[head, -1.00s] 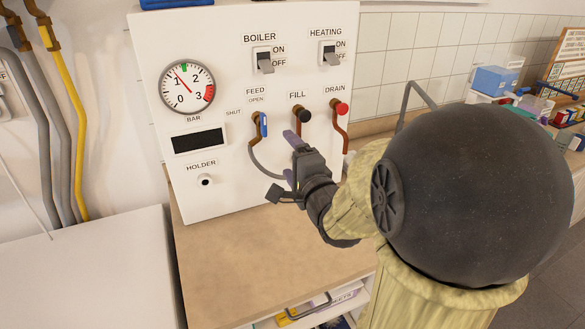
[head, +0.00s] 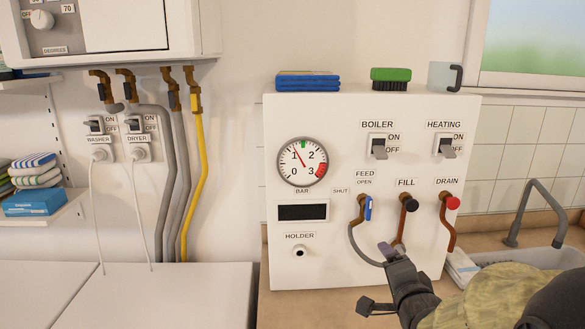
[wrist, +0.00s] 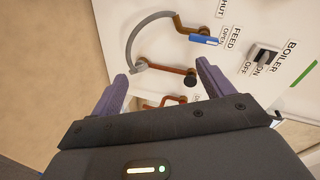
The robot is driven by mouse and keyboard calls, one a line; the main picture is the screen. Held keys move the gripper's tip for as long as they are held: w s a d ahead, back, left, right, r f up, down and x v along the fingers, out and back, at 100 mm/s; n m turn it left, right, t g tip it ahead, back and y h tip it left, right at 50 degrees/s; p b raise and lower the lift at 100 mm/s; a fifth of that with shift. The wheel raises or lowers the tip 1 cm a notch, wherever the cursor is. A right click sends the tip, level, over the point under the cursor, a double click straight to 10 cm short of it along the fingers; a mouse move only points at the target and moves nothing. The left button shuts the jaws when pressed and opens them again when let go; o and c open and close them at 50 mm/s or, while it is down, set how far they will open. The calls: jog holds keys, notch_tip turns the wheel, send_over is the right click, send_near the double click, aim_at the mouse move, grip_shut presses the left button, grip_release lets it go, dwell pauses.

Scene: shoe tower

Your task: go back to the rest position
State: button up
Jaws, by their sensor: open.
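My gripper (head: 376,276) is in front of the lower right part of the white boiler panel (head: 290,110), below the FILL valve. In the wrist view my gripper (wrist: 163,84) shows two purple fingers spread wide with nothing between them. Ahead of the fingers are the FILL valve with its black knob (wrist: 190,81) and the FEED valve with its blue handle (wrist: 203,39). In the head view the blue FEED handle (head: 368,208) hangs downward and the black FILL knob (head: 411,204) is at the right of it. My gripper touches neither handle in view.
The red DRAIN knob (head: 453,203) is right of FILL. The gauge (head: 302,162) needle points a little above 1. A sink with a grey tap (head: 530,212) is at the right. A white appliance top (head: 190,300) is at the lower left. Blue cloths (head: 307,81) lie on the panel.

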jog(key=s+a+f+n+g+p, duration=0.1)
jog(key=s+a+f+n+g, duration=0.2)
jog(key=s+f+n+g, duration=0.2)
jog(key=s+a+f+n+g+p, duration=0.2)
jog(key=s+f+n+g, duration=0.4)
jog(key=s+n, duration=0.3)
jog(key=shift+a+f+n+g+y, duration=0.15)
jog(key=shift+a+n+g+y, duration=0.15)
jog(key=shift+a+g, duration=0.35)
